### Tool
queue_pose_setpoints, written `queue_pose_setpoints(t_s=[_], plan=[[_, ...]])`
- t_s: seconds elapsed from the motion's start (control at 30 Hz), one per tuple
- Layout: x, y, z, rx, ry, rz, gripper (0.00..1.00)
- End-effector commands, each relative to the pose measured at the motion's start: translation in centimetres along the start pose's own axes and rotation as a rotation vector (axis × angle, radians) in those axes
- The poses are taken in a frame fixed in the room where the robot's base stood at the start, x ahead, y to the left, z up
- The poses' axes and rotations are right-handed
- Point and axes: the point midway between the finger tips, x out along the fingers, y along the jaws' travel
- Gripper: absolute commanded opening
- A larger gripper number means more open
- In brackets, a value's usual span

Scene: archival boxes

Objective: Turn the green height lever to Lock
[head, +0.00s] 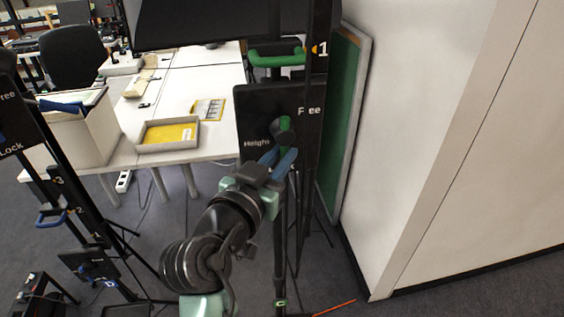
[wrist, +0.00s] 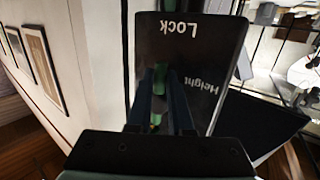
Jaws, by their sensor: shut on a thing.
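The black height panel (head: 262,108) stands upright on a dark post in the head view, with "Height" at its left and "Free" at its upper right. The wrist view shows this panel (wrist: 213,45) turned over, with "Lock" and "Height" on it. The green height lever (head: 285,126) is on the panel's face, and it also shows in the wrist view (wrist: 158,88). My gripper (head: 279,158) has its blue fingers on either side of the lever and is shut on it. The fingers hide part of the lever, and its exact angle is hard to tell.
A green handle (head: 277,56) marked 1 is above the panel. A white wall (head: 420,120) and a green board (head: 341,120) stand close on the right. A second stand with a blue handle (head: 52,217) is at left. A table with a shallow tray (head: 150,149) is behind.

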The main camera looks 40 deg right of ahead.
Motion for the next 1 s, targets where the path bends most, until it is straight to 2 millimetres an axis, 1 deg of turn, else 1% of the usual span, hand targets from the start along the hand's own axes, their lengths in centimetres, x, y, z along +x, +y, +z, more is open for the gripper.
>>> queue_pose_setpoints(t_s=[0.2, 0.23, 0.27, 0.3, 0.57, 0.67, 0.77, 0.87, 1.0], plan=[[0.0, 0.0, 0.0, 0.003, -0.003, 0.001, 0.00], [0.0, 0.0, 0.0, 0.003, -0.003, 0.001, 0.22], [0.0, 0.0, 0.0, 0.003, -0.003, 0.000, 0.28], [0.0, 0.0, 0.0, 0.003, -0.003, 0.000, 0.31], [-0.1, -0.1, 0.0, 0.002, -0.002, -0.001, 0.31], [-0.5, -0.1, 0.1, 0.001, -0.001, -0.003, 0.31], [-1.8, -0.1, 0.3, 0.002, 0.000, -0.004, 0.31], [-3.8, -0.2, 0.4, 0.004, 0.001, -0.006, 0.31], [-7.0, -0.2, 0.4, 0.004, 0.000, -0.007, 0.31]])
